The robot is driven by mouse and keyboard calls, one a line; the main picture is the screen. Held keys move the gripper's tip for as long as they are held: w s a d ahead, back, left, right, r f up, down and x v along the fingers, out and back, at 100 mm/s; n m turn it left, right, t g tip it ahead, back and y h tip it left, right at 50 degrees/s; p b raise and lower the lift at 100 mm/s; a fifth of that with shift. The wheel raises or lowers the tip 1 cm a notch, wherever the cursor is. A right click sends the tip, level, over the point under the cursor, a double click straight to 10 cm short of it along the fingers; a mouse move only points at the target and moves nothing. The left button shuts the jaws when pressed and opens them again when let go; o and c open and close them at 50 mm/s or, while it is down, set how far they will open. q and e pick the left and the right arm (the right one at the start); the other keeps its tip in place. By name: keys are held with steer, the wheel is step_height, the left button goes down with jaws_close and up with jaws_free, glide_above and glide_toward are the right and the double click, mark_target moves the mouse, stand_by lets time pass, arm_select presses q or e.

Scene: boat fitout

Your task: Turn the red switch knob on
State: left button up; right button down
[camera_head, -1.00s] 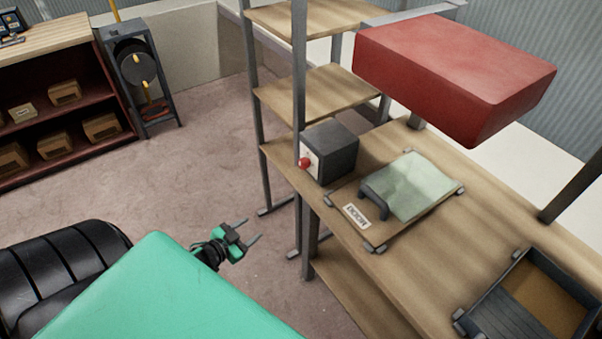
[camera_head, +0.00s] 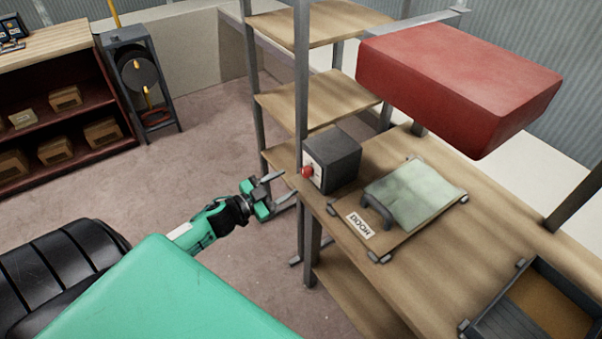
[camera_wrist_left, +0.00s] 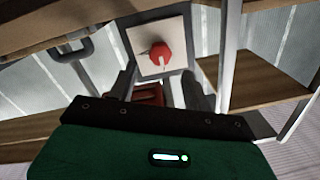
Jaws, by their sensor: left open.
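The red switch knob (camera_head: 308,171) sits on the pale front plate of a dark grey box (camera_head: 340,158) on the wooden bench. In the left wrist view the knob (camera_wrist_left: 160,53) is near the top middle, on its white plate (camera_wrist_left: 143,36), with a light mark on its lower part. My left gripper (camera_head: 279,187) is open and empty, just left of the knob and slightly below it in the head view, apart from it. In the left wrist view its fingers (camera_wrist_left: 160,82) stand either side below the knob. My right gripper is out of view.
A metal shelf post (camera_head: 301,80) rises close beside the box. A board with a dark handle and a label (camera_head: 359,225) lies right of it. A red block (camera_head: 455,85) hangs above the bench. An open tray (camera_head: 545,300) is at lower right.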

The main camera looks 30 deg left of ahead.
mark_target(303, 174)
arm_select(q)
steer(key=x, duration=0.5)
steer(key=shift+p, duration=0.4)
steer(key=shift+w+d, duration=0.2)
steer(key=shift+w, duration=0.35)
steer(key=shift+w+d, duration=0.1)
steer(key=shift+w, duration=0.05)
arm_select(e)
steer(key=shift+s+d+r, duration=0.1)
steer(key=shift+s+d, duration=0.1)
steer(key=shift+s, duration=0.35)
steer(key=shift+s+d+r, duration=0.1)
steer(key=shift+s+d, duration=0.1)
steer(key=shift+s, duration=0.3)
arm_select(q)
steer(key=c, duration=1)
steer(key=shift+o, duration=0.2)
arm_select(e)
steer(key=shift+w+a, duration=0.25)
